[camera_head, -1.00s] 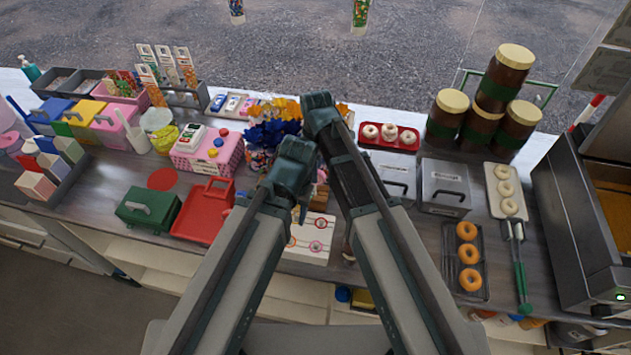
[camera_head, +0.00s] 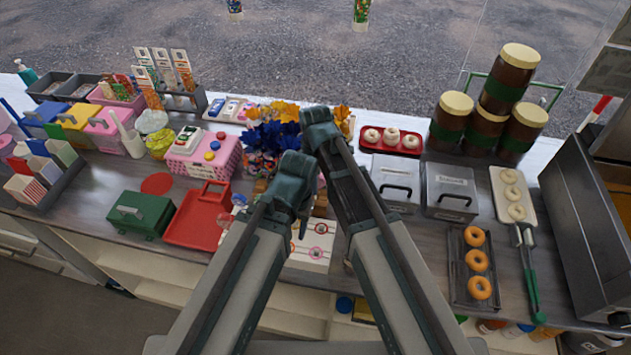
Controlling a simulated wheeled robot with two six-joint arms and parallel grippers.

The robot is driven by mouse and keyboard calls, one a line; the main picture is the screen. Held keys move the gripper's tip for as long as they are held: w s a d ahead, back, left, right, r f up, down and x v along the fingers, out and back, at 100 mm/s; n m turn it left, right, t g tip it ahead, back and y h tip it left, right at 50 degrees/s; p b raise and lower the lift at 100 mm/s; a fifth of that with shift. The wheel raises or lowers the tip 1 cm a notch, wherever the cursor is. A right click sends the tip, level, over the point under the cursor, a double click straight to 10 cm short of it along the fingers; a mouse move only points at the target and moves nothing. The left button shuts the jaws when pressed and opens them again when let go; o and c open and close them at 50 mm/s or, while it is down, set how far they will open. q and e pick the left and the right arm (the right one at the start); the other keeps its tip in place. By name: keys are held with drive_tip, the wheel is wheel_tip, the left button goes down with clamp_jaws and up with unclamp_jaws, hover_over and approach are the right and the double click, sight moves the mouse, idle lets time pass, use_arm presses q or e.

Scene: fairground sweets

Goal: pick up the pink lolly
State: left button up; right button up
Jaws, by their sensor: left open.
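A white board or box (camera_head: 312,262) in the middle front of the counter carries small round lollies. A pink round one (camera_head: 318,254), likely the pink lolly, shows near its middle, with a red one (camera_head: 321,229) behind it. My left gripper (camera_head: 301,224) is open and points down just left of and above this board. I cannot see anything held in it. My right gripper (camera_head: 320,128) is higher and farther back, near the blue and orange flower-like sweets (camera_head: 272,130). Its fingers are hidden or unclear. My forearms cover part of the board.
A red tray (camera_head: 193,228) and green box (camera_head: 140,213) stand left of my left arm, with clear round pieces (camera_head: 238,200) beside the tray. Grey lidded boxes (camera_head: 450,190), a doughnut rack (camera_head: 460,290) and stacked jars (camera_head: 484,133) stand right.

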clamp_jaws()
use_arm(q)
drive_tip(key=shift+r, duration=0.1)
use_arm(e)
drive_tip(key=shift+r, duration=0.1)
use_arm(q)
wheel_tip(320, 180, up, 10)
drive_tip(key=p, duration=1)
use_arm(e)
wheel_tip(320, 180, up, 10)
drive_tip(key=shift+f, duration=0.1)
use_arm(q)
wheel_tip(320, 180, up, 6)
drive_tip(key=p, duration=0.6)
drive_tip(key=shift+a+r, duration=0.15)
use_arm(e)
wheel_tip(320, 180, up, 6)
drive_tip(key=shift+r, duration=0.25)
